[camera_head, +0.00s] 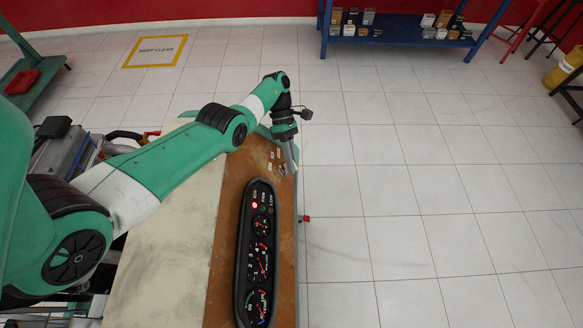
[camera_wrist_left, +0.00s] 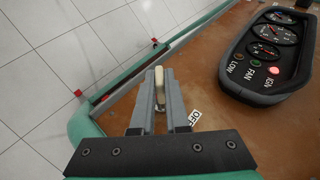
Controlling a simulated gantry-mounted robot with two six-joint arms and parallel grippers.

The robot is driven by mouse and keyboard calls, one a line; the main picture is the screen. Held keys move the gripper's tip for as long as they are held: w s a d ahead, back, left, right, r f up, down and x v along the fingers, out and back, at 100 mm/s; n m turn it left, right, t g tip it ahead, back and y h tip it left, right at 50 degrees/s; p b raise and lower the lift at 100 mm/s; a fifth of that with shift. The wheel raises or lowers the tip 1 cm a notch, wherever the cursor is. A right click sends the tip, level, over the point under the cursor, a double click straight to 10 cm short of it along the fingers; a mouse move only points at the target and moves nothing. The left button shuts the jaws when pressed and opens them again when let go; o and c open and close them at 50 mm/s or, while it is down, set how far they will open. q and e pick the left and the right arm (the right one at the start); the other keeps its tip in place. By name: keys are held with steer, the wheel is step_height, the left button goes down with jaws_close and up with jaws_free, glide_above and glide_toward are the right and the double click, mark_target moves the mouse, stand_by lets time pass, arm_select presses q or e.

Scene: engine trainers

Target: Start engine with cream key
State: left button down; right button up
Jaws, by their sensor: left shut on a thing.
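My left gripper (camera_head: 290,168) is over the far end of the brown panel (camera_head: 229,215) in the head view. In the left wrist view the gripper (camera_wrist_left: 162,75) is shut on the cream key (camera_wrist_left: 159,86), which shows as a pale strip between the fingers. The fingers hide its lower part and any keyhole, so I cannot tell if it is seated. An OFF label (camera_wrist_left: 195,117) lies just right of the fingers. The black gauge cluster (camera_head: 258,240) has a red IGN light lit. My right gripper is in neither view.
Small pale labels (camera_head: 277,154) lie on the panel near the gripper. A red knob (camera_head: 306,218) sticks out from the panel's right edge. A blue shelf (camera_head: 398,28) with small boxes stands at the back. The tiled floor (camera_head: 430,200) to the right is clear.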

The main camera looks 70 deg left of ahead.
arm_select(q)
steer(key=shift+f, duration=0.1)
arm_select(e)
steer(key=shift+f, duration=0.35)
arm_select(q)
steer(key=c, duration=0.9)
jaws_free()
